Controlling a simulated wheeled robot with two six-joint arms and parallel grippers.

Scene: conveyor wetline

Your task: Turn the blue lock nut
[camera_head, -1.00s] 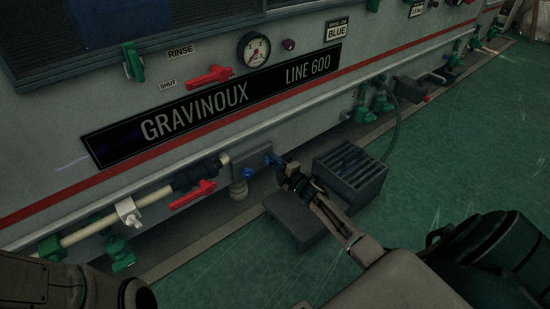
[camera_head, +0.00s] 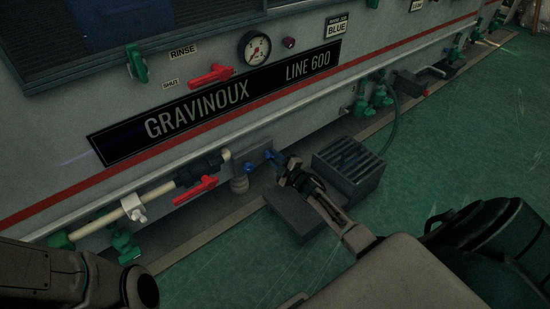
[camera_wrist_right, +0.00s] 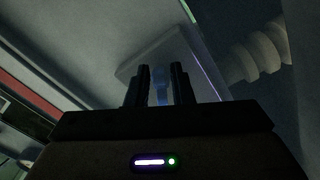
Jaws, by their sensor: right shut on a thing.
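The blue lock nut (camera_head: 270,155) is a small blue part on the right side of a grey block (camera_head: 251,151) low on the machine front. My right gripper (camera_head: 278,160) reaches it from the right and is shut on it. In the right wrist view the blue nut (camera_wrist_right: 160,86) shows between the two dark fingers (camera_wrist_right: 160,88), with a pale plate behind. The nut is dim and partly hidden by the fingers. A second small blue part (camera_head: 250,168) sits just left of it, below the block. My left gripper is out of view; only my left arm shows at the lower left.
A red lever (camera_head: 196,190) and a pale pipe (camera_head: 160,194) lie left of the block. The green floor (camera_head: 450,150) at right is clear.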

